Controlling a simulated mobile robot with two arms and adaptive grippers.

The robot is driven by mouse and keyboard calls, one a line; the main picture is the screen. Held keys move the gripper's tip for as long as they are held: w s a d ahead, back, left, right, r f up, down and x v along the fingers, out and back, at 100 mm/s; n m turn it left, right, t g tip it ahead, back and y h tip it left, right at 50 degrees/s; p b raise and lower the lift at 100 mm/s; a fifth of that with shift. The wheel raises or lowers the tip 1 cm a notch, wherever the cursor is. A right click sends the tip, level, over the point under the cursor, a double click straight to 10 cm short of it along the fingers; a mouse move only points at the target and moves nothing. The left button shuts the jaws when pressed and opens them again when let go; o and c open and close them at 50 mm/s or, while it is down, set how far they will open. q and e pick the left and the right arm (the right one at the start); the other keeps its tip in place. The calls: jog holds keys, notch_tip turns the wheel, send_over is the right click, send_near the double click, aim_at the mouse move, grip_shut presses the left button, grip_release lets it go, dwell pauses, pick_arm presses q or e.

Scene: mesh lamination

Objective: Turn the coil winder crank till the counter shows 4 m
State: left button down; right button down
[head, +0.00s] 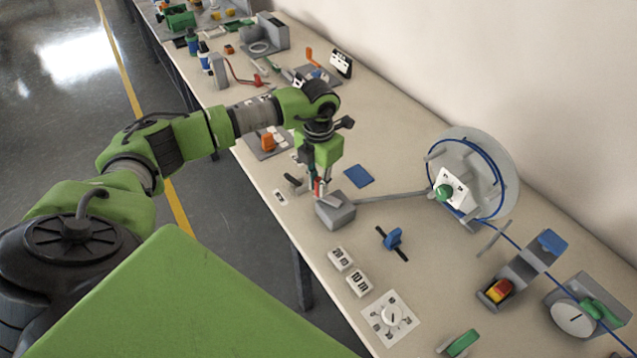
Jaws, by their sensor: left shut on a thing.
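The coil winder's pale round reel (508,160) stands at the right, with blue line wound on it. A white plate (456,187) with dark marks and a green knob is in front of the reel; its marks are too small to read. A grey rod (392,195) runs left from the reel to a grey block (337,212). My left gripper (319,190) points down at the block's far left edge and is shut on the crank handle, which its fingers mostly hide. My right gripper is not in view.
A blue-handled part (393,239), number blocks (358,281) and a dial plate (390,316) lie nearer the front. The blue line runs right past a grey stand (520,270) and a round gauge (573,319). A blue square (358,176) lies behind the block.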

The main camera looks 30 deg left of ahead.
pick_arm(q)
jog(key=shift+w+f+m+b, duration=0.2)
jog(key=shift+w+m+b, duration=0.25)
jog(key=shift+m+b, duration=0.6)
jog(key=w+m+b, duration=0.1)
jog(key=m+b, duration=0.1)
jog(key=w+m+b, duration=0.1)
jog(key=m+b, duration=0.1)
jog(key=shift+d+b, duration=0.3)
jog(key=shift+b, duration=0.05)
jog(key=shift+w+d+m+b, duration=0.2)
jog(key=shift+w+m+b, duration=0.1)
jog(key=shift+m+b, duration=0.5)
jog(key=shift+w+d+r+m+b, duration=0.1)
jog(key=shift+w+d+m+b, duration=0.45)
jog(key=shift+m, duration=0.8)
jog(key=shift+w+d+r+m+b, duration=0.1)
jog(key=shift+d+m+b, duration=0.3)
jog(key=shift+m+b, duration=0.7)
jog(key=shift+w+d+r+m+b, duration=0.1)
jog(key=shift+w+d+m+b, duration=0.3)
jog(key=shift+m, duration=1.2)
jog(key=shift+d, duration=0.15)
jog(key=c, duration=2)
grip_release()
jog(key=shift+s, duration=0.1)
jog(key=shift+o, duration=0.2)
